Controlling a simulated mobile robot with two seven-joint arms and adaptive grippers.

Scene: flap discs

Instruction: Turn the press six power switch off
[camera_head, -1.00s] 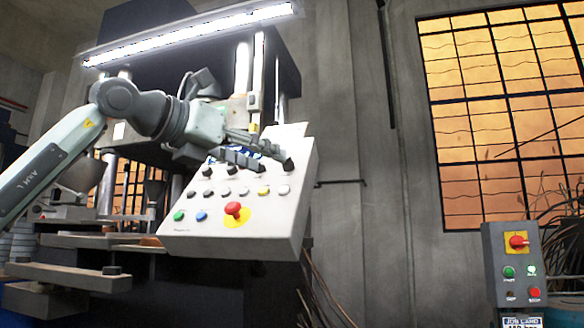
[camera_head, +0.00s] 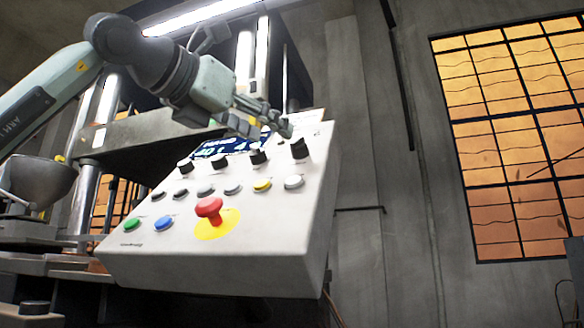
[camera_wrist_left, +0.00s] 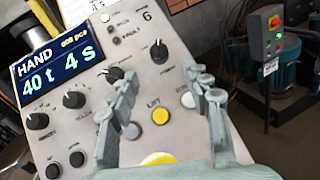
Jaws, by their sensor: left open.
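The press control panel (camera_head: 265,215) is a tilted pale box, marked 6 in the left wrist view. Its rightmost black knob (camera_head: 299,148), apparently the power switch, stands at the upper right of a row of black knobs; it also shows in the left wrist view (camera_wrist_left: 159,52). My left gripper (camera_head: 270,128) is open and empty. In the left wrist view its fingers (camera_wrist_left: 164,73) spread on either side of this knob, which lies slightly beyond the tips, apparently untouched. The fingertips hide part of the panel's top. My right gripper is not in view.
A red mushroom button (camera_head: 209,208) sits on a yellow disc, with green (camera_head: 131,224) and blue (camera_head: 164,223) buttons to its left. A blue display (camera_wrist_left: 58,71) reads HAND, 40 t, 4 s.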

